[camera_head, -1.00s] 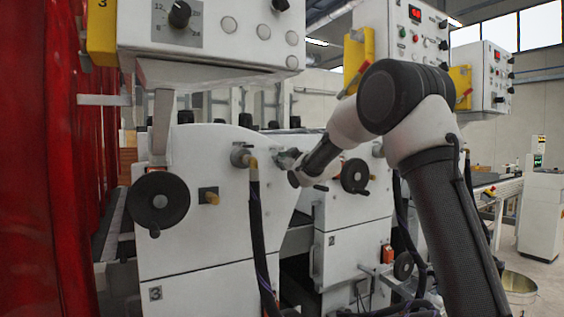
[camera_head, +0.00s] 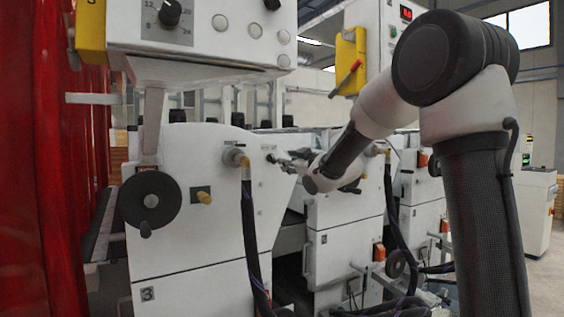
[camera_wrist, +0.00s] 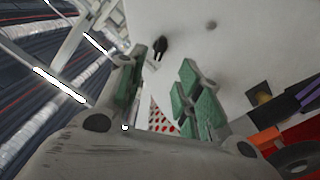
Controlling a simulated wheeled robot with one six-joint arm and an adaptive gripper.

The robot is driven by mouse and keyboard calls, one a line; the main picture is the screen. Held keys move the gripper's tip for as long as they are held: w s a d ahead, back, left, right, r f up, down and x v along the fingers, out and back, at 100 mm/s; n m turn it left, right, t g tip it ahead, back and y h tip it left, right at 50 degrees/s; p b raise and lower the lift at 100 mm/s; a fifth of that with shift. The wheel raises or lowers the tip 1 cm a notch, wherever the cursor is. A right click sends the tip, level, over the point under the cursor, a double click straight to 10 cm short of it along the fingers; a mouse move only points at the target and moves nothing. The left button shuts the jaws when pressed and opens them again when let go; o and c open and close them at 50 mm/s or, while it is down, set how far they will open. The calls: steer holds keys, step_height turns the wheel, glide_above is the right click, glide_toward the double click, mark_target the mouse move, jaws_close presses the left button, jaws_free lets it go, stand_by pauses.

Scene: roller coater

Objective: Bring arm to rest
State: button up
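My arm (camera_head: 468,150) rises at the right of the head view, bends at a high elbow and reaches left and down towards the white machine units. My gripper (camera_head: 285,159) is small there, beside the upper right edge of the unit marked 3 (camera_head: 205,245). In the wrist view, the two green-padded fingers of my gripper (camera_wrist: 165,88) stand apart with a clear gap. Nothing is held between them. A white panel with a small black knob (camera_wrist: 161,47) lies beyond the fingers. Whether a finger touches the panel cannot be told.
A black handwheel (camera_head: 150,200) and a hose (camera_head: 250,235) are on the front of unit 3. A second hose (camera_head: 391,215) hangs close to my forearm. A control box (camera_head: 205,35) overhangs at the upper left. A red curtain (camera_head: 62,190) borders the left. Floor shows at the far right.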

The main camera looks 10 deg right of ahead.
steer(key=shift+s+d, duration=0.2)
steer(key=shift+s, duration=0.45)
steer(key=s+d+f+m+g+h, duration=0.1)
steer(key=d+f+m+g+h, duration=0.1)
steer(key=f, duration=0.4)
steer(key=s+d+f+m+g+h, duration=0.1)
steer(key=s+d+f+g+h, duration=0.1)
steer(key=f, duration=0.4)
steer(key=s+d+f+m+g+h, duration=0.1)
steer(key=s+d+f+m+g, duration=0.35)
steer(key=s, duration=0.65)
steer(key=s+d+m+g, duration=0.1)
steer(key=s+g, duration=0.1)
steer(key=s, duration=1.3)
steer(key=s+d+f+m+g, duration=0.1)
steer(key=s+g, duration=0.1)
steer(key=s, duration=1.4)
steer(key=shift+d+f+h, duration=0.3)
steer(key=shift+d, duration=0.1)
